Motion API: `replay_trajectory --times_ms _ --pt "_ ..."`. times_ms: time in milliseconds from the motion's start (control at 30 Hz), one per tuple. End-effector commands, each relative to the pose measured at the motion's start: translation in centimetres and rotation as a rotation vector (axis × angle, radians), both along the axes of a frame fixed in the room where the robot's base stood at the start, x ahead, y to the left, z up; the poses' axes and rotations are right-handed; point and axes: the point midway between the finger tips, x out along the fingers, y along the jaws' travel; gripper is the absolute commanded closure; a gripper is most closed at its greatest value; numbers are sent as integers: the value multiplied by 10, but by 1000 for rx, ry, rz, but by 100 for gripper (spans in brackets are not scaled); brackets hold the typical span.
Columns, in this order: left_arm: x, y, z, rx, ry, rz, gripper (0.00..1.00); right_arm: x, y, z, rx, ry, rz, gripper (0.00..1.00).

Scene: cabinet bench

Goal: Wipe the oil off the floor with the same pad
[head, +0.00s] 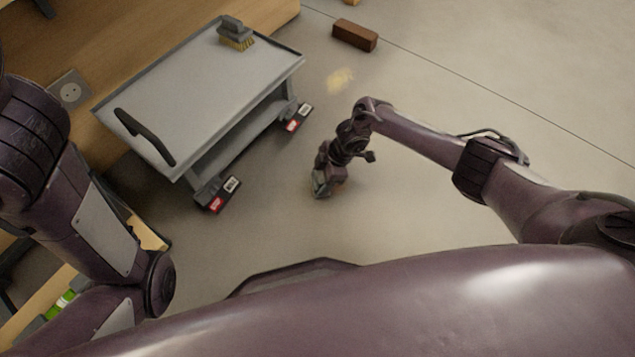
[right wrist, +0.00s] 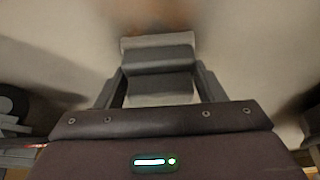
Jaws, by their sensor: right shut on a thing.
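My right gripper (head: 323,178) is low over the floor in the middle of the head view. In the right wrist view its two fingers (right wrist: 160,88) are shut on a grey block-like pad (right wrist: 158,62) with a lighter lower edge. The pad's grey end (head: 319,188) shows at the gripper's tip in the head view. A brownish stain, likely the oil (right wrist: 160,14), lies on the floor just beyond the pad; the gripper mostly hides it in the head view. Whether the pad touches the floor is unclear. My left arm shows at the left, but its gripper is out of view.
A grey wheeled cart (head: 205,95) stands left of my right gripper, with a brush (head: 236,35) on top. A pale yellow patch (head: 340,80) and a brown brick-like block (head: 355,35) are on the floor farther back. Floor to the right is open.

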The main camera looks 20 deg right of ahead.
Motion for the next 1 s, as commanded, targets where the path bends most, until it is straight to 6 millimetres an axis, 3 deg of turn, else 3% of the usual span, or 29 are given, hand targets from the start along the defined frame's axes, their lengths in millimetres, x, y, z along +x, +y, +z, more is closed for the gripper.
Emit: replay_trajectory --times_ms 667,1000 --pt "0 0 -27 0 0 0 71 23 -30 -3 -1 0 -1 58" --pt "0 0 -50 0 0 0 71 41 -51 -3 -1 -2 -1 58"
